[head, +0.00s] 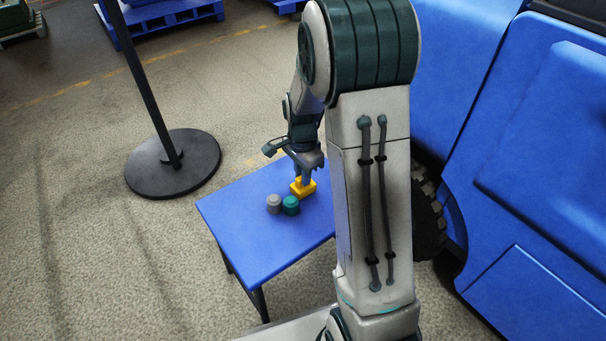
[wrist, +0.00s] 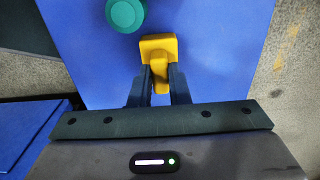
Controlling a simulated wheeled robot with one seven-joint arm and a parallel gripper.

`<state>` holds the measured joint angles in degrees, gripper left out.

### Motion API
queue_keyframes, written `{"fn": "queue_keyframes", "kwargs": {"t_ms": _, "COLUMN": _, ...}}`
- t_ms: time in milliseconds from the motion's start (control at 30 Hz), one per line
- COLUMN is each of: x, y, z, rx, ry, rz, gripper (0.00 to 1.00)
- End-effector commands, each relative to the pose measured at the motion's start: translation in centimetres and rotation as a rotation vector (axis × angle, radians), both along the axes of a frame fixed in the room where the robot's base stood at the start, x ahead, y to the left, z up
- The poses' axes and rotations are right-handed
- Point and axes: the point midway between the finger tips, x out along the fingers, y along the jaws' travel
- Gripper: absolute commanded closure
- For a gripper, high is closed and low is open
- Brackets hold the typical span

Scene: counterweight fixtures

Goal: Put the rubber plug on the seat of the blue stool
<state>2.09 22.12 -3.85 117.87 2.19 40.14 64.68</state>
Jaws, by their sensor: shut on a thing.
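The blue stool (head: 245,243) has a flat blue seat on dark legs; the seat fills much of the wrist view (wrist: 215,60). My gripper (head: 303,178) is over the seat, pointing down, and in the wrist view its two fingers (wrist: 160,76) are shut on the narrow grip of a yellow piece (head: 303,188), with a wider block at its far end (wrist: 157,43). The yellow piece is on or just above the seat; I cannot tell which. I cannot tell for sure which thing is the rubber plug; the yellow piece may be it.
A teal round knob-like piece (head: 291,206) and a grey one (head: 274,203) stand on the seat close beside the yellow piece. A black post on a round base (head: 173,165) stands left of the stool. A large blue vehicle (head: 540,200) is at the right. The seat's left part is clear.

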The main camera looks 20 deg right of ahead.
Motion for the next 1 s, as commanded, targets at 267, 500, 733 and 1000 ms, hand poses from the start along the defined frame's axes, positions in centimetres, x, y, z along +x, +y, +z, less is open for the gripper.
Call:
{"fn": "queue_keyframes", "kwargs": {"t_ms": 267, "x": 0.0, "y": 0.0, "z": -0.3, "rx": 0.000, "ry": 0.000, "rz": 0.000, "gripper": 0.62}}
{"fn": "queue_keyframes", "kwargs": {"t_ms": 500, "x": 0.0, "y": 0.0, "z": -0.3, "rx": 0.000, "ry": 0.000, "rz": 0.000, "gripper": 0.62}}
{"fn": "queue_keyframes", "kwargs": {"t_ms": 733, "x": 0.1, "y": 0.0, "z": 2.0, "rx": -0.001, "ry": -0.003, "rz": 0.001, "gripper": 0.62}}
{"fn": "queue_keyframes", "kwargs": {"t_ms": 1000, "x": 0.1, "y": 0.0, "z": 8.0, "rx": -0.001, "ry": -0.004, "rz": 0.001, "gripper": 0.62}}
